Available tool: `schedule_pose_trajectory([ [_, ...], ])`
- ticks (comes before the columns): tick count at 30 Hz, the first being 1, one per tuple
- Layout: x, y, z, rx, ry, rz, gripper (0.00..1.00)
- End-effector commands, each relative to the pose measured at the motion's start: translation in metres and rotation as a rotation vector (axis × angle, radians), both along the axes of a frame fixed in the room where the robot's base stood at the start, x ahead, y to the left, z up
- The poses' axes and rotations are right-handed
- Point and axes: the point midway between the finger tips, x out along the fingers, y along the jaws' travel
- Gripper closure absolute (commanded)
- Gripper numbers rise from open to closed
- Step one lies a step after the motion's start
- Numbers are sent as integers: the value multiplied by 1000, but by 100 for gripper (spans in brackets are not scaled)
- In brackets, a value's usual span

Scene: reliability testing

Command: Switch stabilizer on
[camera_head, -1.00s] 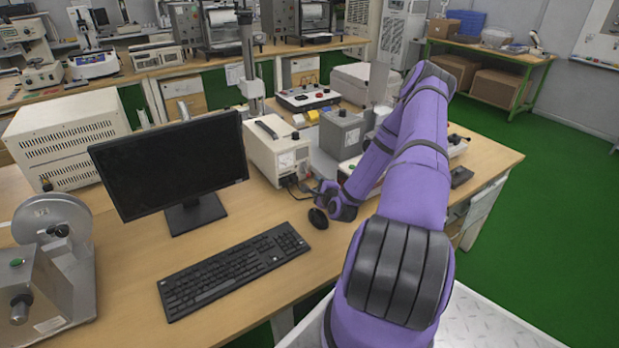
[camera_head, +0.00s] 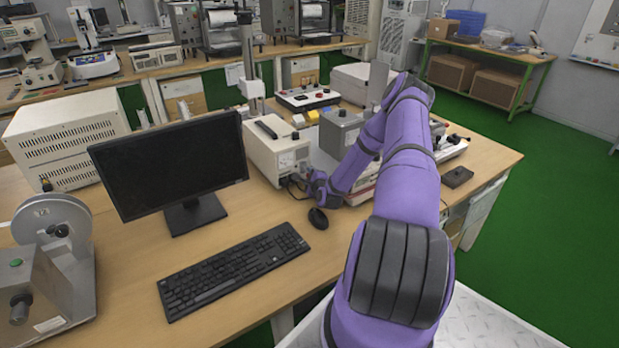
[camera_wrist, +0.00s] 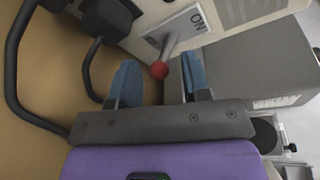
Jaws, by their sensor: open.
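The stabilizer is a cream box (camera_head: 275,152) with a dark top handle, on the desk right of the monitor. In the wrist view its panel (camera_wrist: 130,32) shows a metal toggle lever with a red ball tip (camera_wrist: 159,70) on a grey plate. The plate reads "ON" at its upper right. My gripper (camera_wrist: 161,78) is open, with one blue finger on each side of the red tip. No contact with the tip is visible. In the head view my wrist is close to the box's front, and the fingers cannot be made out clearly.
Black cables (camera_wrist: 20,75) and plugs run beside the left finger. A grey box (camera_head: 340,132) stands right of the stabilizer. A black mouse (camera_head: 318,218), keyboard (camera_head: 235,270) and monitor (camera_head: 170,165) are on the desk. Bare desktop lies around the mouse.

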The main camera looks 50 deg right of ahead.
Motion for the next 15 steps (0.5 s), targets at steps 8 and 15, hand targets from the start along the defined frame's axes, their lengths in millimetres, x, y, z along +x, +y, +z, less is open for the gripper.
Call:
schedule_pose_trajectory([
  [8, 2, -1, 0, 0, 0, 0, 57],
  [15, 2, 0, -1, 2, 1, 2, 100],
])
